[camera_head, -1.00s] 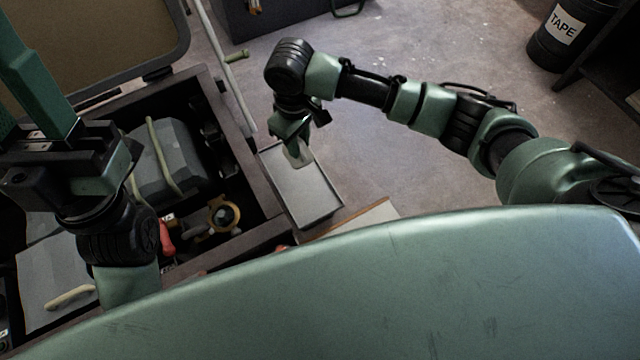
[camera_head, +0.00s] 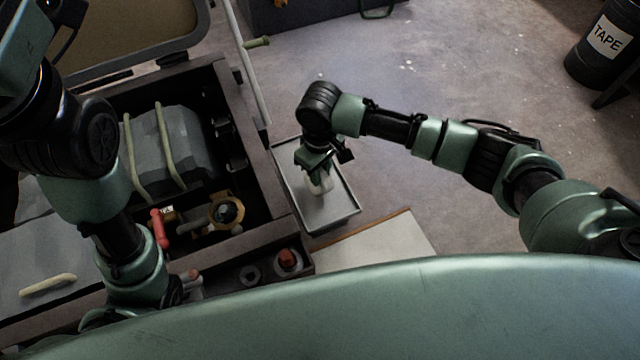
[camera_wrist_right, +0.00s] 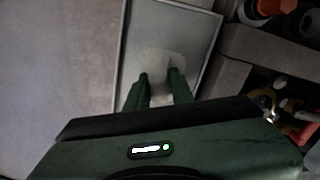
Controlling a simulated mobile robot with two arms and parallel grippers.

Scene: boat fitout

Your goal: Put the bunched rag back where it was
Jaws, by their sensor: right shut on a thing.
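My right gripper (camera_head: 318,176) points down over a shallow grey tray (camera_head: 345,211) beside the large open chest. It is shut on the bunched rag (camera_head: 321,187), a small pale bundle that shows just below the fingers. In the right wrist view the two fingertips (camera_wrist_right: 160,72) come together at the pale rag (camera_wrist_right: 164,60), with the tray's floor around it. I cannot tell whether the rag touches the tray floor. My left arm crosses the chest at the left, and its gripper is out of the picture.
The open chest (camera_head: 262,150) holds grey bundles with cream straps (camera_head: 185,140), a brass-coloured fitting (camera_head: 226,212) and a red-handled tool (camera_head: 159,228). A pale board (camera_head: 385,245) lies near the tray. A black TAPE bin (camera_head: 603,45) stands far right. Floor right of the tray is clear.

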